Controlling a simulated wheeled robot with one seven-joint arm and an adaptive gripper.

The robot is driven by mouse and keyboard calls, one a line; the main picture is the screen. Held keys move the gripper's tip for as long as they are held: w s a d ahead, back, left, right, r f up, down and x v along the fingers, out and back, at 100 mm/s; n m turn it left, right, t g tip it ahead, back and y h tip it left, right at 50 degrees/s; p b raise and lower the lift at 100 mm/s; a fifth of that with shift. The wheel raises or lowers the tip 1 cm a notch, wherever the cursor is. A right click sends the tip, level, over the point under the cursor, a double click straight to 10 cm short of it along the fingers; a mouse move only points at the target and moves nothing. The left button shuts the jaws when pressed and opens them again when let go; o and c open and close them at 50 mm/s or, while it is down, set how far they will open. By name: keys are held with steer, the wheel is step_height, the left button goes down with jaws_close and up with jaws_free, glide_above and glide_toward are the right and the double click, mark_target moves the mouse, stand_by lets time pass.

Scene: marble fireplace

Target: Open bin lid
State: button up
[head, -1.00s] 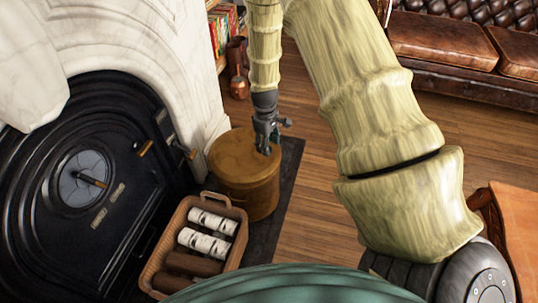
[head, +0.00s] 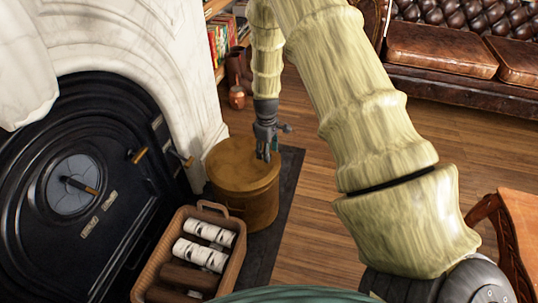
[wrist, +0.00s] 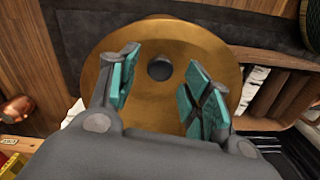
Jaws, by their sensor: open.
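The bin (head: 247,205) is a round, brass-coloured drum standing upright beside the fireplace in the head view. Its lid (head: 226,160) lies flat on top and looks closed. In the wrist view the lid (wrist: 165,38) shows from above, with a small dark round knob (wrist: 159,68) at its middle. My gripper (head: 265,157) points down over the lid in the head view. In the wrist view my gripper (wrist: 160,85) is open and empty, with its teal-padded fingers on either side of the knob in the picture. I cannot tell how high the fingertips are above the knob.
A wicker basket (head: 238,240) with logs stands in front of the bin. The black fireplace (head: 100,190) is to the left. A copper jug (head: 237,97) stands behind. A leather sofa (head: 450,60) is at the back right. The wooden floor (head: 320,215) right of the bin is clear.

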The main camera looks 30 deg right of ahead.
steer(key=shift+f, duration=0.75)
jaws_close()
steer(key=shift+r, duration=0.1)
